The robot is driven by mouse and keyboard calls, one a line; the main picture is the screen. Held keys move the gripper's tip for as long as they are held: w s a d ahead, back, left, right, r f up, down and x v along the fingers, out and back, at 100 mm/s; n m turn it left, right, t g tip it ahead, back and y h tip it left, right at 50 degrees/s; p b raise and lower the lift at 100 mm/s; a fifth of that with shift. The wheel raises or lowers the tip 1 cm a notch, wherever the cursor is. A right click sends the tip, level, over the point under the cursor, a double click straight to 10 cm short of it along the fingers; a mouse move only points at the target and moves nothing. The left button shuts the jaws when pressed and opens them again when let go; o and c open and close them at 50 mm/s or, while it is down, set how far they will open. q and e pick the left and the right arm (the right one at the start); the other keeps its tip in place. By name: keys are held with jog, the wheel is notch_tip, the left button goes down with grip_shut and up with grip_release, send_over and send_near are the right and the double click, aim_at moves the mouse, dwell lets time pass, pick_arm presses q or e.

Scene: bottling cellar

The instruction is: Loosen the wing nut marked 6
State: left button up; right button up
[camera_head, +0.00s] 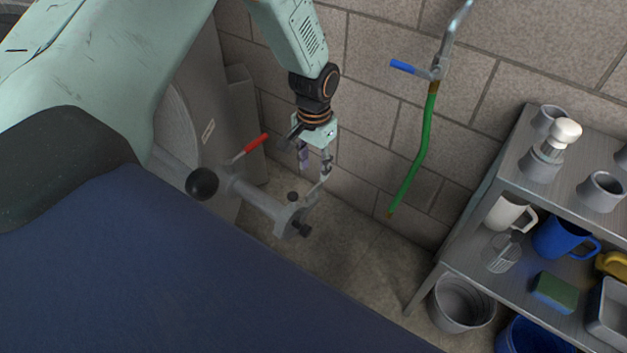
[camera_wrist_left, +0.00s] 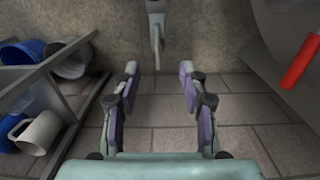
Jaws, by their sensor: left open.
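No wing nut marked 6 can be made out in either view. My left gripper (camera_head: 314,170) hangs open and empty in the head view, above and slightly right of a grey pipe fitting (camera_head: 289,219) with small dark knobs. In the left wrist view the two fingers of the left gripper (camera_wrist_left: 160,92) stand wide apart with nothing between them. A grey metal part (camera_wrist_left: 156,28) shows beyond the fingertips at the top middle; I cannot tell what it is. My right gripper is in neither view.
A tap with a blue handle (camera_head: 403,67) and green hose (camera_head: 416,150) hangs on the block wall. A metal shelf (camera_head: 487,200) with cups stands right. Floor between is clear.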

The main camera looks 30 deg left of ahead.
aim_at(314, 188)
pick_arm(q)
notch_tip(314, 188, down, 6)
jog(key=b, duration=0.2)
jog(key=shift+s+d+f+b, duration=0.15)
jog(key=shift+f+b, duration=0.1)
jog(key=shift+b, duration=0.05)
jog(key=shift+s+d+f, duration=0.1)
jog(key=shift+f, duration=0.05)
jog(key=shift+f, duration=0.1)
grip_shut()
